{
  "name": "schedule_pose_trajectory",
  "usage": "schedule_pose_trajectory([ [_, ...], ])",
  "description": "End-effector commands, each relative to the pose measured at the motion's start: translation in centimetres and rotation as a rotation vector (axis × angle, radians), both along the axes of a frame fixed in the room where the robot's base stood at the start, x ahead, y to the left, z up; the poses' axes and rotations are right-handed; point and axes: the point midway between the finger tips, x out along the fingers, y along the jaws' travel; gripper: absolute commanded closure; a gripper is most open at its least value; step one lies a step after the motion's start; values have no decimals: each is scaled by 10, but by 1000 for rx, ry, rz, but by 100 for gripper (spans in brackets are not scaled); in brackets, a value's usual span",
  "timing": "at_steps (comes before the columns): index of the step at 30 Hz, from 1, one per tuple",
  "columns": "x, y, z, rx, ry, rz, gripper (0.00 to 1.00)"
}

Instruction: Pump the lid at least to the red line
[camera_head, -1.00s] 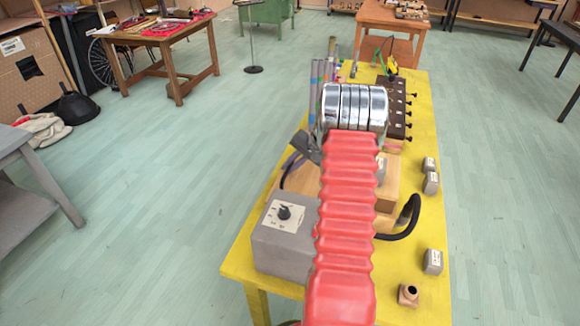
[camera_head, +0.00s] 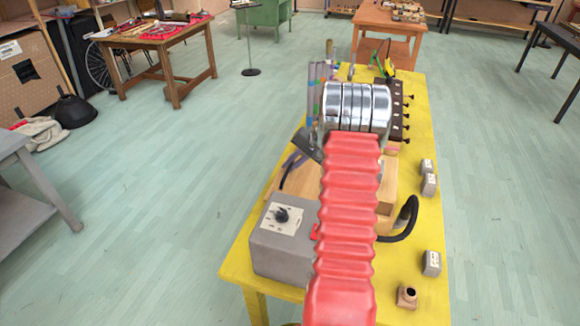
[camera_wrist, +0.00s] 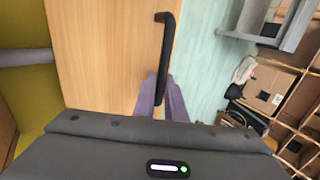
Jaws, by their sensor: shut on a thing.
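A wooden lid (camera_wrist: 100,45) with a black bar handle (camera_wrist: 166,60) fills the left and middle of the wrist view. My gripper (camera_wrist: 160,103) has purple fingers shut on the lower part of the handle, one on each side. In the head view my gripper (camera_head: 291,164) is at the left of the wooden box (camera_head: 387,190), beyond the grey box with a dial. My red ribbed arm sleeve and silver wrist hide much of the wooden box there. I cannot make out the red line or the lid's height.
A yellow table (camera_head: 435,150) carries the grey dial box (camera_head: 270,250), a black hose (camera_head: 408,218), several small grey blocks (camera_head: 431,263) and a brown socket block (camera_head: 407,297). Green floor is open on both sides. A wooden table (camera_head: 150,40) stands at the back left.

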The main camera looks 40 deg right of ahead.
Motion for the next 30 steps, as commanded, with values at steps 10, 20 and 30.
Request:
schedule_pose_trajectory([
  [10,-16,-7,8,2,11,-3,100],
  [20,-20,-9,13,3,13,-3,100],
  [30,-18,-7,15,2,9,0,71],
])
